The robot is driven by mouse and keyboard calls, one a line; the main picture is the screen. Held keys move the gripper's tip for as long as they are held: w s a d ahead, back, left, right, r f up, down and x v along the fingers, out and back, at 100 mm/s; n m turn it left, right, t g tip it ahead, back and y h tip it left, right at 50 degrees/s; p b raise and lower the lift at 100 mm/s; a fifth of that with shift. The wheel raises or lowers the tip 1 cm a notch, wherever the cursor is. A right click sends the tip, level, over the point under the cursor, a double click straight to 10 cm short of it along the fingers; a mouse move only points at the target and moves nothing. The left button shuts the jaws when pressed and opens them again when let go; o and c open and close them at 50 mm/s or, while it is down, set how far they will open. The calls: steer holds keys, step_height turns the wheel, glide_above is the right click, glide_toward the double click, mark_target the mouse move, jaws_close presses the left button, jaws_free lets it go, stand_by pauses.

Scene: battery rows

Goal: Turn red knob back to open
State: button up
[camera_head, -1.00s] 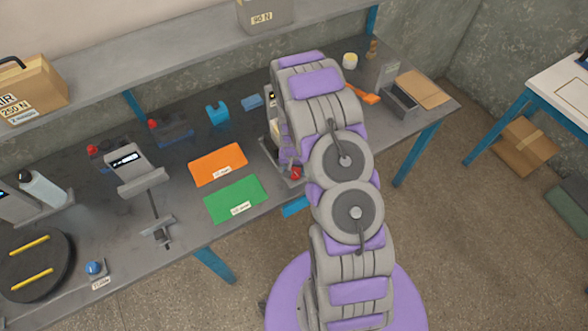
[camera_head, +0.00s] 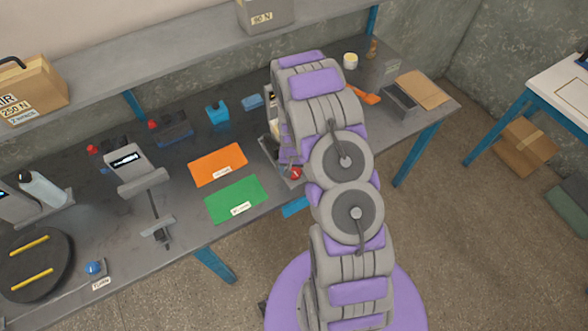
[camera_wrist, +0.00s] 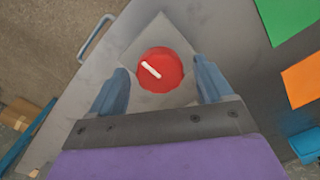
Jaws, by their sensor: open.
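The red knob (camera_wrist: 161,71) is round with a white pointer line, and sits on a grey square plate (camera_wrist: 150,35) in the wrist view. Its line slants from upper left to lower right. My gripper (camera_wrist: 160,80) is open, with one blue finger on each side of the knob and a visible gap to it on both sides. In the head view the red knob (camera_head: 295,173) shows near the bench's front edge, partly beside my arm, which hides most of the device there.
A green mat (camera_head: 236,200) and an orange mat (camera_head: 217,164) lie left of the knob on the grey bench. A grey handle (camera_wrist: 97,38) is near the knob in the wrist view. A grey open box (camera_head: 399,100) stands to the right.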

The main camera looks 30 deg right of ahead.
step_height(320, 180, up, 17)
steer(key=shift+p, duration=0.4)
steer(key=shift+r, duration=0.2)
stand_by(0.4)
